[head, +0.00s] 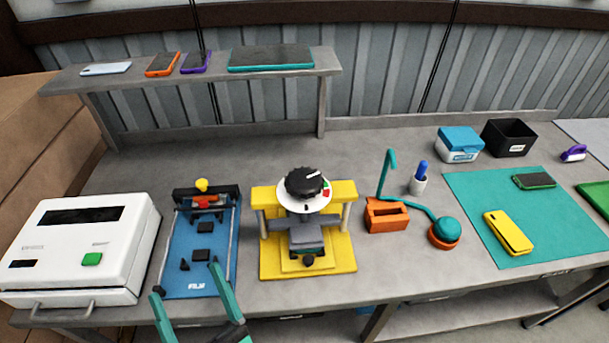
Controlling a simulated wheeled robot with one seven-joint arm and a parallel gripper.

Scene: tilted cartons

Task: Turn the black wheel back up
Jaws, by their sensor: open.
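The black wheel (305,182) sits on top of a yellow press (349,252) in the middle of the bench. It is a ribbed knob with a white pointer mark, above a white dial disc (318,206) with red and green marks at its right side. Below it is a grey plate block (290,237) over the yellow base. My gripper (184,279) is open, with two teal fingers at the lower left, in front of the blue film tray. It is empty and apart from the wheel, which lies farther right and back.
A blue film tray (177,262) and a white machine (130,246) stand left of the press. An orange holder (384,219), a teal ball on a cord (446,230) and a teal mat (476,208) lie to the right. A shelf (214,77) with several phones runs behind.

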